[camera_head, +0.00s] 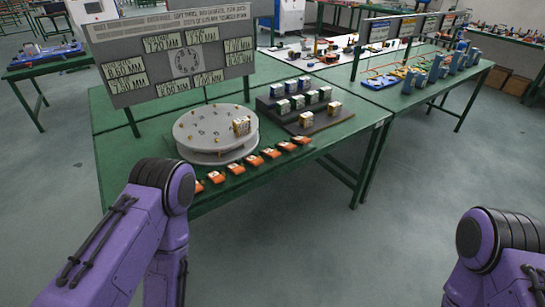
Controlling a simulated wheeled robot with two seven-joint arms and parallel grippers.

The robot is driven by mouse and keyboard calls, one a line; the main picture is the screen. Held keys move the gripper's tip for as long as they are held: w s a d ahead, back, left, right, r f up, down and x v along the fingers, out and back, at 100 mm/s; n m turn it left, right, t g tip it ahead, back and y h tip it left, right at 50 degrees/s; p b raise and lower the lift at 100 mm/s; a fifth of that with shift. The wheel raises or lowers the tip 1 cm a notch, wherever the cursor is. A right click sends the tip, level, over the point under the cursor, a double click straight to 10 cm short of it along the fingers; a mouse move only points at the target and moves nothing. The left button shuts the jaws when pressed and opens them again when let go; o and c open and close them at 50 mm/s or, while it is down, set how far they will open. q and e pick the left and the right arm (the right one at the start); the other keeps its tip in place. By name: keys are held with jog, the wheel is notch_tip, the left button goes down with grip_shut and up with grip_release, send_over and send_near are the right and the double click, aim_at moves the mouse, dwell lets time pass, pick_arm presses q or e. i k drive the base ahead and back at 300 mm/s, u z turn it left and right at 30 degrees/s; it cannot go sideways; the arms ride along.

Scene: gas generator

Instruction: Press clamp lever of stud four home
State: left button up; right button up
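A round pale plate (205,146) stands on the green table, with several small brassy studs on top. A small block (241,125) with a pale face sits near its right edge. Several orange pieces (236,168) lie in a row along the table's front edge, in front of the plate; I cannot tell whether they are the clamp levers. Stud numbers are too small to read, so I cannot tell stud four. My purple left arm shows at lower left and my purple right arm at lower right, but neither gripper is in view.
A grey board (218,70) with labels and a round diagram stands behind the plate. A dark stepped rack (318,122) holds several blocks to its right. A second green table (408,96) with blue parts stands farther right. Grey floor is clear at lower middle.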

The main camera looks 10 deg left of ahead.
aim_at(236, 169)
jog(key=z, duration=0.1)
jog(key=i, duration=0.65)
jog(key=u, duration=0.65)
jog(key=i, duration=0.45)
jog(key=u, duration=0.55)
